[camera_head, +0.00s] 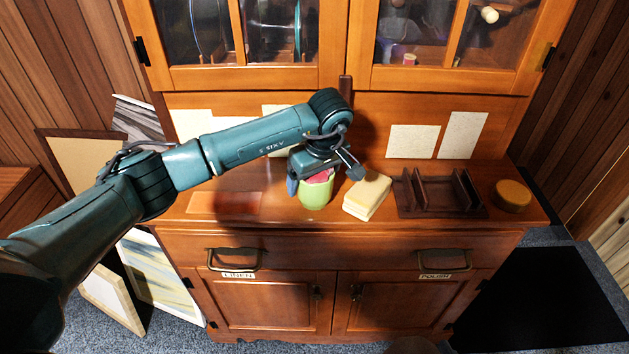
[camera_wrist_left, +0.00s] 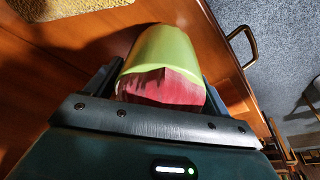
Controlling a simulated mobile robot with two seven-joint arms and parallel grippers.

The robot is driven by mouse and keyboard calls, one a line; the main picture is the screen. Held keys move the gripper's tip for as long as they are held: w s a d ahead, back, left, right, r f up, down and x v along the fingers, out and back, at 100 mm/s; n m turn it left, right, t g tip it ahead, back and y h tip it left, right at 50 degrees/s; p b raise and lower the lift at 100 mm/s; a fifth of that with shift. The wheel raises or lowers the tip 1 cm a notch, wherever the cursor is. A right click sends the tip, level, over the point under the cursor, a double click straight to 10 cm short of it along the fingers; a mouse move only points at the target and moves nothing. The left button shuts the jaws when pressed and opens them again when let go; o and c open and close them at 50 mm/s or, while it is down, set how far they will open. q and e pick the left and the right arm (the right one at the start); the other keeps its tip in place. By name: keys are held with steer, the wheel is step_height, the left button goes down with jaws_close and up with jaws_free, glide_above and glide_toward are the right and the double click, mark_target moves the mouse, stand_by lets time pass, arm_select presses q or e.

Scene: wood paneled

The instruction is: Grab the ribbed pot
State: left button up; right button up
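A light green pot (camera_head: 316,192) with pinkish-red at its top stands on the wooden cabinet top, left of a pale yellow block. Ribs on it are not clear at this size. My left gripper (camera_head: 322,178) is over the pot, its fingers on either side; the right-hand finger looks apart from the pot's wall. In the left wrist view the pot (camera_wrist_left: 165,55) lies between the two fingers of my left gripper (camera_wrist_left: 160,82), with its red end towards the palm. The gripper looks open around it. My right gripper is not in view.
On the cabinet top (camera_head: 410,228), the pale yellow block (camera_head: 367,195), a dark wooden rack (camera_head: 437,193) and a round orange-brown item (camera_head: 513,195) stand to the right. A flat reddish-brown panel (camera_head: 225,203) lies left. Glass doors (camera_head: 290,75) rise behind.

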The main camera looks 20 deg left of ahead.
arm_select(q)
steer(key=shift+r, duration=0.1)
steer(key=c, duration=0.9)
